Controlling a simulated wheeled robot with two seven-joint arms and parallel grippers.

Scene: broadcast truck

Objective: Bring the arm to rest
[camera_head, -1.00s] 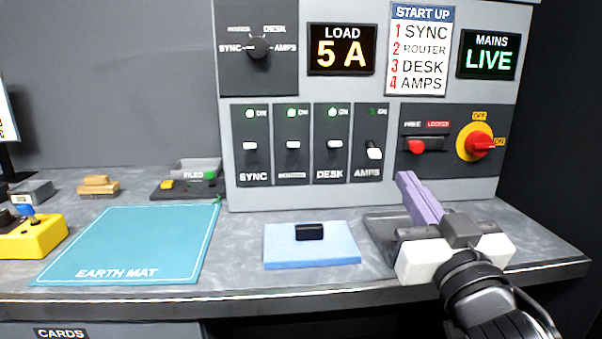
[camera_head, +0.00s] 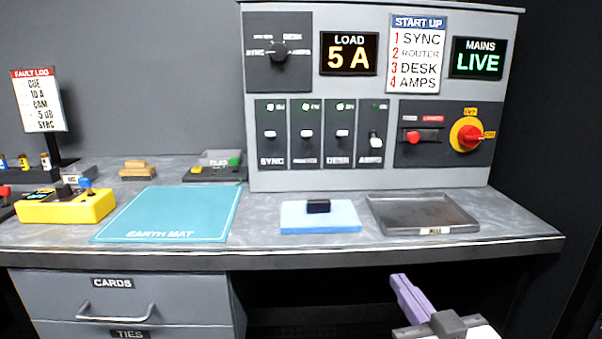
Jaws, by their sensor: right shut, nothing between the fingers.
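My right gripper (camera_head: 402,286) shows at the bottom right, low in front of the bench's front edge. Its purple fingers are shut with nothing between them, and it touches nothing that I can see. The lower part of this arm is cut off by the picture's bottom edge. My left gripper is not in view.
The bench (camera_head: 270,208) carries a grey tray (camera_head: 425,214), a blue pad with a black block (camera_head: 319,207), a teal earth mat (camera_head: 170,213) and a yellow control box (camera_head: 66,207). The switch panel (camera_head: 375,95) stands behind. Drawers (camera_head: 120,300) sit below left.

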